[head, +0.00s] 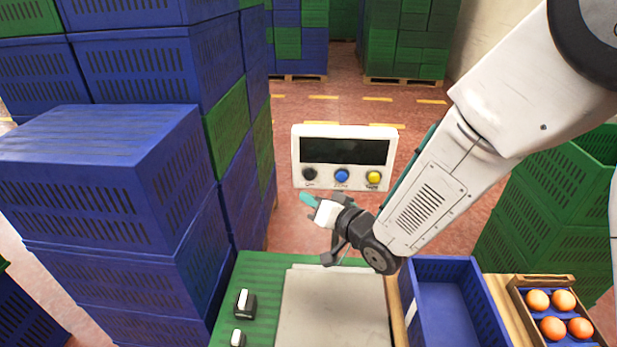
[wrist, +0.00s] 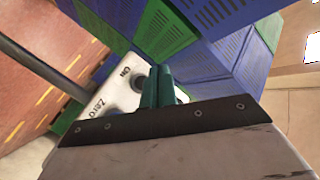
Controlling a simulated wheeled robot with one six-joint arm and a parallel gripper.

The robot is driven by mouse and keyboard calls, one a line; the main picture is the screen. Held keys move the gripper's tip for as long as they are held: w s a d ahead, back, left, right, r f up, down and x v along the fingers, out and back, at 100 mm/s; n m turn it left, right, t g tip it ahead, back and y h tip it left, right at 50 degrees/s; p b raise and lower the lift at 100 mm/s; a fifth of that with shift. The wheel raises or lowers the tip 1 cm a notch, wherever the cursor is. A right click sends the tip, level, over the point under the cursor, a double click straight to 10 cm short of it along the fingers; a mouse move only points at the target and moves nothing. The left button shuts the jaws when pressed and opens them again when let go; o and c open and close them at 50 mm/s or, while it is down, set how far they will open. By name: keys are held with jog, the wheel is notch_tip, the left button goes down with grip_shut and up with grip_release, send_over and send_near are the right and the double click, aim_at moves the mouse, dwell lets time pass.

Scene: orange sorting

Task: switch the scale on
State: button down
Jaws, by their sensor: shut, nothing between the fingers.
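The scale's white display panel (head: 343,131) stands upright behind the weighing plate (head: 332,310). Its screen (head: 344,151) is dark and blank. Below the screen are a black button (head: 309,174) at left, a blue button (head: 342,175) in the middle and a yellow button (head: 374,178) at right. My gripper (head: 307,199) is shut and empty, its teal fingertips just below the black button in the head view. In the wrist view the shut fingertips (wrist: 158,84) lie over the panel (wrist: 100,100), beside the buttons near the printed labels. I cannot tell whether they touch it.
Blue and green crates (head: 110,160) are stacked high at left. A blue crate (head: 450,275) and a wooden box (head: 545,282) of oranges stand right of the plate. Green crates (head: 545,215) stand at far right. My arm crosses the right side.

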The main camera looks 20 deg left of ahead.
jog(key=shift+w+a, duration=0.2)
jog(key=shift+w, duration=0.55)
jog(key=shift+w+a, duration=0.15)
jog(key=shift+w, duration=0.65)
jog(key=shift+w+a, duration=0.2)
jog(key=shift+w, duration=0.55)
jog(key=shift+w, duration=0.1)
jog(key=shift+w+a, duration=0.1)
jog(key=shift+w, duration=0.2)
jog(key=shift+w+a, duration=0.1)
jog(key=shift+w, duration=0.45)
dwell(0.9)
jog(key=shift+s, duration=0.15)
jog(key=shift+s+d, duration=0.25)
jog(key=shift+s, duration=0.55)
jog(key=s, duration=0.2)
jog(key=s+d, duration=0.1)
jog(key=s, duration=0.2)
dwell(0.3)
